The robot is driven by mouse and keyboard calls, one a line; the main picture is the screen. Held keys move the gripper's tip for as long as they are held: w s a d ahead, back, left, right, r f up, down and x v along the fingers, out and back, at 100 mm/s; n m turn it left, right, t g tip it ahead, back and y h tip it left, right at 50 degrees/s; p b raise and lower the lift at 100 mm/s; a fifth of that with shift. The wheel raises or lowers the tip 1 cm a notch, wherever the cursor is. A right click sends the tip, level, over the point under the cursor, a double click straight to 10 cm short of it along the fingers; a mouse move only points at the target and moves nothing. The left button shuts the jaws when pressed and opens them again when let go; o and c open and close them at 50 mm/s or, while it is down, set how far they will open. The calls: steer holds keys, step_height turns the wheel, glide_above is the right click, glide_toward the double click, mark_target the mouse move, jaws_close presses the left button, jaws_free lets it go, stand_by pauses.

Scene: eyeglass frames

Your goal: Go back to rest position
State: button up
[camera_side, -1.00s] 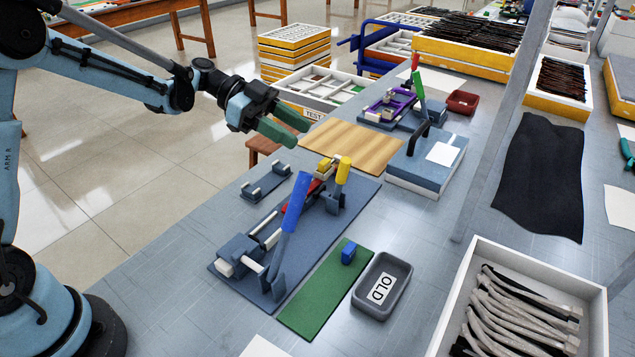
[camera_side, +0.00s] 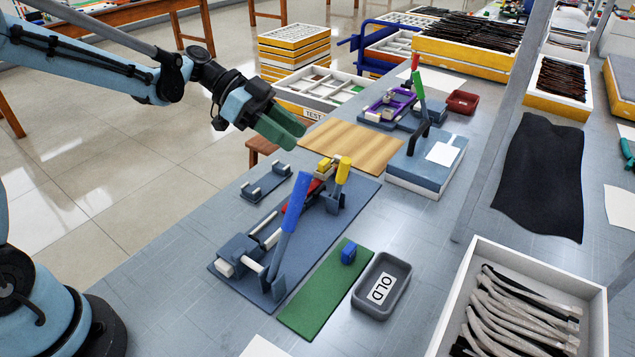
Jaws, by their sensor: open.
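My gripper (camera_side: 290,128), with green fingers, is in the air at the upper middle of the side view. It is near the wooden board's left end and beyond the small two-post stand. Its jaws are open and I see nothing between them. It is apart from the clamp fixture (camera_side: 253,263), a dark blue-grey plate with a blue lever and a yellow lever, which stands below and to the right of it.
A green strip (camera_side: 318,305) with a small blue block lies beside a grey OLD bin (camera_side: 382,285). A wooden board (camera_side: 352,144), a blue-topped box (camera_side: 428,165) and a purple fixture (camera_side: 392,105) stand farther back. A white crate (camera_side: 452,310) holds temple pieces. A post rises right of centre.

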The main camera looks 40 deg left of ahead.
steer(key=s+a+f+n+t+y, duration=0.1)
steer(key=s+a+n+t+y, duration=0.3)
steer(key=s+n+y, duration=0.7)
steer(key=shift+s+a+f+n, duration=0.2)
steer(key=shift+s+a+n, duration=1)
steer(key=shift+s, duration=0.9)
